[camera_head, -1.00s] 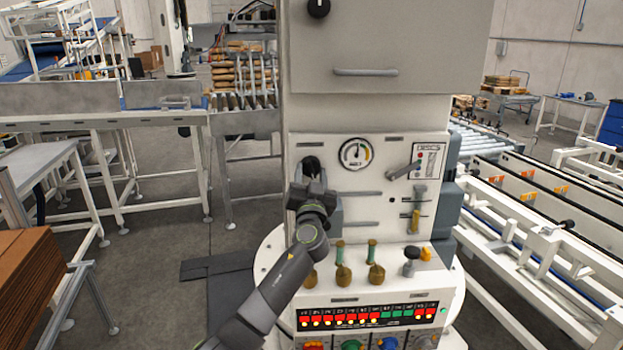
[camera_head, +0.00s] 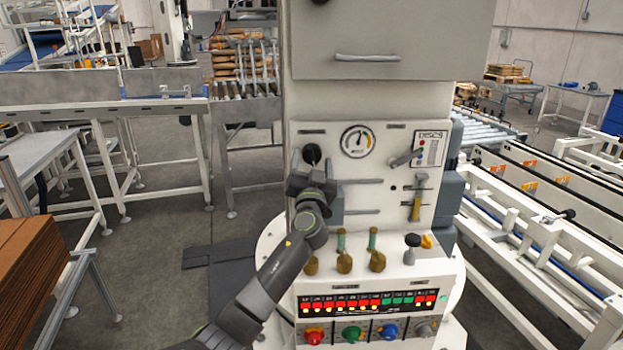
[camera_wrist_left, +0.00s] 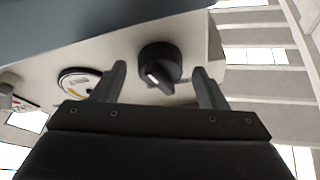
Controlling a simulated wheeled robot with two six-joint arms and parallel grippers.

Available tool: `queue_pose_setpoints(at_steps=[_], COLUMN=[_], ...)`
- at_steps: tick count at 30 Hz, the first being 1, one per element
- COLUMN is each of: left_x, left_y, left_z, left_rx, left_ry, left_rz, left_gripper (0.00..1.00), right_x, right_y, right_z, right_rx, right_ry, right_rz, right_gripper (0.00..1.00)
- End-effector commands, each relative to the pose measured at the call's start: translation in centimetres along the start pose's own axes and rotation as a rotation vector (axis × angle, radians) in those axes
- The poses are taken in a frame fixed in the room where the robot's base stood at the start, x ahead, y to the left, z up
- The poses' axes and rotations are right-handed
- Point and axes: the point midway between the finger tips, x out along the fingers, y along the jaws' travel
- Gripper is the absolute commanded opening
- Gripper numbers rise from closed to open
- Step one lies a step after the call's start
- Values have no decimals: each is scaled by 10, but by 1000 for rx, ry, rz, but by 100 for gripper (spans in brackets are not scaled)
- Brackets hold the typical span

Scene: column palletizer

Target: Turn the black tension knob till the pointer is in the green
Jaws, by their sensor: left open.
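The black tension knob (camera_head: 311,153) is on the left of the white machine's front panel. In the left wrist view the knob (camera_wrist_left: 160,65) shows a white mark and sits beyond and between the two fingertips. My left gripper (camera_wrist_left: 160,80) is open, with a finger on each side of the knob; I see no clear contact. In the head view my left gripper (camera_head: 312,172) is just below the knob. The round gauge (camera_head: 357,141) is to the right of the knob; its pointer stands near upright, and I cannot tell exactly which colour it is on. My right gripper is not in view.
A handle bar (camera_head: 367,57) crosses the cabinet above. Below the panel, several brass-coloured levers (camera_head: 344,262) stand on a shelf above a lit red and green display (camera_head: 368,302). A small lever (camera_head: 406,158) is right of the gauge.

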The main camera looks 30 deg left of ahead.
Motion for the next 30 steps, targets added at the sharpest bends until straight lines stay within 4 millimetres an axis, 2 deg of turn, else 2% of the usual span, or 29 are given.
queue_pose_setpoints(at_steps=[8,24,30], left_x=[-37,-145,-168], left_y=[2,1,1], left_z=[4,4,2], left_rx=[-3,-3,-2], left_ry=[-1,-3,-2], left_rz=[2,1,1], left_gripper=[67,67,67], right_x=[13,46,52], right_y=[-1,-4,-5], right_z=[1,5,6], right_rx=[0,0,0], right_ry=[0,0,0], right_rz=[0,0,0], right_gripper=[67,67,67])
